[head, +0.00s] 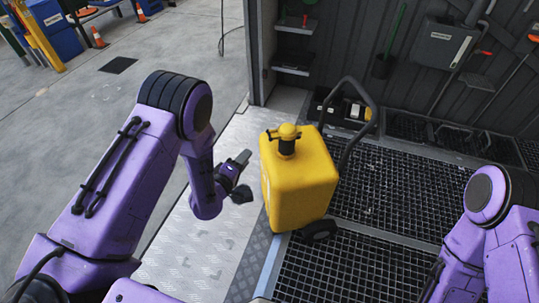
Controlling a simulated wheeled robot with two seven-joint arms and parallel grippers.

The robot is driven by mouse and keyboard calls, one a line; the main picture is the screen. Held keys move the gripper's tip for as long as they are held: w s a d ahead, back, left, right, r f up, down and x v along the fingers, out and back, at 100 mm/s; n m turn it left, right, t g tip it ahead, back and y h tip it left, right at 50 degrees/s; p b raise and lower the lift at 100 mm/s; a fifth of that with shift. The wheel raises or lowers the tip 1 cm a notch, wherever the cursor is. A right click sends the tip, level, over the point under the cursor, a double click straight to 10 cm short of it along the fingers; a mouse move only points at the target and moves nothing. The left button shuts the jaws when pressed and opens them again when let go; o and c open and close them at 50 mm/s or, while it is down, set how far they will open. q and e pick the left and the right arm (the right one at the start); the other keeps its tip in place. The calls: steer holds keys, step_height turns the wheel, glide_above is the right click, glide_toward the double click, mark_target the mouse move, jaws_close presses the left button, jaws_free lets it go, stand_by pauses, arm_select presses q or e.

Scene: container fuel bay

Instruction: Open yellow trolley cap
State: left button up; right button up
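The yellow trolley (302,184) stands upright in the middle of the head view, with a dark handle frame (368,98) behind it and a black wheel (319,230) at its base. Its yellow cap (286,131) sits on top, over a dark neck. The cap appears seated on the neck; I cannot tell whether it is loose. My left gripper (243,176) is to the left of the trolley and lower in the picture than the cap. Its two dark fingers are spread apart with nothing between them. My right gripper is out of view.
Dark metal grating (410,190) covers the bay floor, with a ribbed metal ramp (205,240) on the left. A grey box (437,45) and a green-handled tool (390,45) hang on the back wall. Orange cones (97,37) stand far left.

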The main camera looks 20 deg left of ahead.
mark_target(269, 133)
arm_select(q)
steer(key=w+d, duration=0.1)
steer(key=w, duration=0.3)
steer(key=w+d+t+h+b, duration=0.1)
steer(key=w+d, duration=0.1)
steer(key=w, duration=0.3)
steer(key=w+d+r+h+b, duration=0.1)
steer(key=w, duration=0.3)
steer(key=shift+w+d+n, duration=0.15)
steer(key=shift+d+n, duration=0.1)
steer(key=shift+n, duration=0.15)
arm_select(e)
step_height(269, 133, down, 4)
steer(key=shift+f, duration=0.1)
arm_select(q)
steer(key=shift+c, duration=0.3)
